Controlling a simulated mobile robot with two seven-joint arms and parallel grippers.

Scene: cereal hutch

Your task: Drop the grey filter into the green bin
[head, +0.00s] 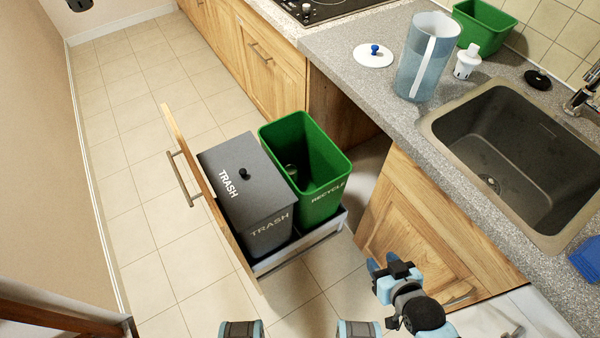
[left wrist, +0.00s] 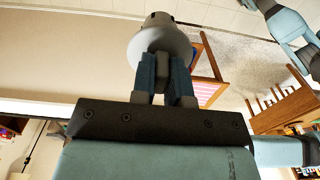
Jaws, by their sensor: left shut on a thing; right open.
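The grey filter (left wrist: 160,38), a rounded grey piece with a small darker knob, shows in the left wrist view. My left gripper (left wrist: 165,75) is shut on it. Neither the filter nor the left gripper can be made out in the head view. The green bin (head: 322,200), marked RECYCLE, stands open in the pulled-out drawer. My right gripper (head: 386,268) is open and empty, low in front of the cabinet door, right of the bin.
A lidded grey trash bin (head: 240,195) stands left of the green bin, behind the drawer front (head: 205,190). On the counter are a pitcher (head: 422,65), its lid (head: 373,56), a white cartridge (head: 467,62), a green tub (head: 484,24) and a sink (head: 510,150). Floor at left is clear.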

